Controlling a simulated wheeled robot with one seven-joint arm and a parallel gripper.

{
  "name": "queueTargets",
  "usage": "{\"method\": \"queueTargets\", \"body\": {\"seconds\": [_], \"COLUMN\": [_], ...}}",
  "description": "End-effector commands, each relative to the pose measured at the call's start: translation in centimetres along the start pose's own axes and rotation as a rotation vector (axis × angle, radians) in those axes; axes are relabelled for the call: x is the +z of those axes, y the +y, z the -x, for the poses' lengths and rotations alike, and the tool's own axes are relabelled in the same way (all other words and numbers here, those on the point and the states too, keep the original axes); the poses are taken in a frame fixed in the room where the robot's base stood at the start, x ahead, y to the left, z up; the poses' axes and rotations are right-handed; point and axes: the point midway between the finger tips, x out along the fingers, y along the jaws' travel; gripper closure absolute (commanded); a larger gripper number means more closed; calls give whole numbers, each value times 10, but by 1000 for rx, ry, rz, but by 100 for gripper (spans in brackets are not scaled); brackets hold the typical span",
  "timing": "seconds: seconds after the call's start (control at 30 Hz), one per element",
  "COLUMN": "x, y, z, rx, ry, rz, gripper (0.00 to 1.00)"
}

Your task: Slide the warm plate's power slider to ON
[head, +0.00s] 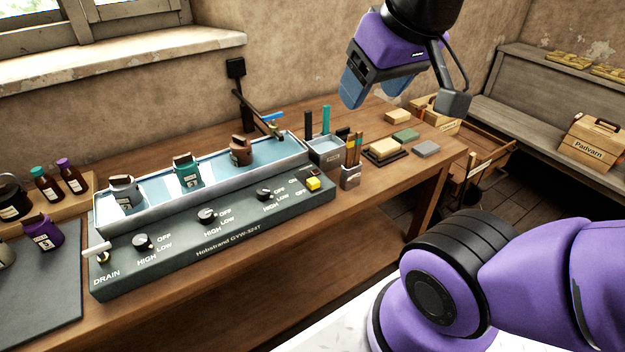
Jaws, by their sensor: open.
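The warm plate (225,238) is a long dark green console labelled "Hobstrand GYW-324T", with a pale trough of water along its back. A yellow block (313,183) at its right end, beside a small dark slot, looks like the power slider. My gripper (353,72) is open and empty, raised in the air above and to the right of the yellow block, clear of the console.
Three black knobs and a white drain lever (97,249) line the console's front. Several pots stand in the trough. A tool cup (350,177) stands close right of the yellow block, with a grey tray (324,150) behind. Open air lies above the console's right end.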

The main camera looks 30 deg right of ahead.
Motion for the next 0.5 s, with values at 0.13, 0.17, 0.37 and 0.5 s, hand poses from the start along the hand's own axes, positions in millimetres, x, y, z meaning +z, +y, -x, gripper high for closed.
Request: {"method": "queueTargets", "body": {"seconds": [0.13, 0.17, 0.37, 0.5], "x": [-1, -3, -26, -51], "y": [0, 0, 3, 7], "z": [-1, -2, -23, -50], "rx": [-2, -3, -33, -59], "ry": [-3, -6, -57, -108], "rz": [0, 0, 1, 0], "gripper": [43, 43, 43, 43]}}
